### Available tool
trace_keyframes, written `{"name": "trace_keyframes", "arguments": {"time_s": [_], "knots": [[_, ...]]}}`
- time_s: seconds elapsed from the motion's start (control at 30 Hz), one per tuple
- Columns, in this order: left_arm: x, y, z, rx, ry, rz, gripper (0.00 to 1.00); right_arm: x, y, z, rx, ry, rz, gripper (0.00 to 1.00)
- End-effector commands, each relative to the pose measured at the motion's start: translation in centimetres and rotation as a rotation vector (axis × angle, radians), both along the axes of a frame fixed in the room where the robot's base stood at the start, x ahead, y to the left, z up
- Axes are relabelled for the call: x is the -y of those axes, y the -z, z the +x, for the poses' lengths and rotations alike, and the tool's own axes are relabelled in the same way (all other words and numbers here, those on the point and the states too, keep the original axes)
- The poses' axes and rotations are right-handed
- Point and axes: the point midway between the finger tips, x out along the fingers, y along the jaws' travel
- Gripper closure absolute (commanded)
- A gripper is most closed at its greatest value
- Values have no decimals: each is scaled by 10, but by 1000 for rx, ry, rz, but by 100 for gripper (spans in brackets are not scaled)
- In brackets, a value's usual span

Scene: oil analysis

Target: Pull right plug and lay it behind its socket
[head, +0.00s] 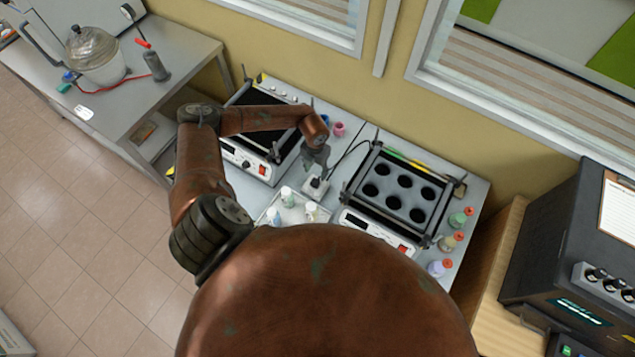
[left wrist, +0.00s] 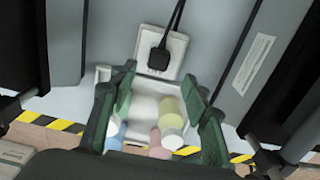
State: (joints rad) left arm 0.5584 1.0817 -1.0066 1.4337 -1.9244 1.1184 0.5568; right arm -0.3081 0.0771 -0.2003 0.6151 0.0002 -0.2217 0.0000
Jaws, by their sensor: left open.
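The black plug (head: 316,182) sits in a white socket block (head: 313,191) on the bench, between the two instruments. Its black cord rises and runs toward the right instrument. In the left wrist view the plug (left wrist: 158,59) stands in the socket block (left wrist: 176,44), with its cord leading up out of the picture. I can make out only one plug. My left gripper (head: 318,160) is just above and behind the socket block in the head view. In the left wrist view its green fingers (left wrist: 160,88) are spread, with the plug beyond their tips, apart from them. My right gripper is not in view.
A white tray (head: 296,216) with several small bottles stands in front of the socket. The left instrument (head: 247,160) and the right heating block with round wells (head: 398,190) flank it closely. Several bottles with red caps (head: 457,219) line the right edge.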

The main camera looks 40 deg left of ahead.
Motion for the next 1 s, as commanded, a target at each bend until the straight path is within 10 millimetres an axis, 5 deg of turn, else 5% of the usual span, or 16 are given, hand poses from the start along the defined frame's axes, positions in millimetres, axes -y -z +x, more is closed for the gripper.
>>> {"name": "trace_keyframes", "arguments": {"time_s": [0.37, 1.0], "knots": [[0, 10, -1, -1, -1, 0, 56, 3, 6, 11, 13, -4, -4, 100], [1, 87, 0, -1, 1, 0, 56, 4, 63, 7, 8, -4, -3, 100]]}}
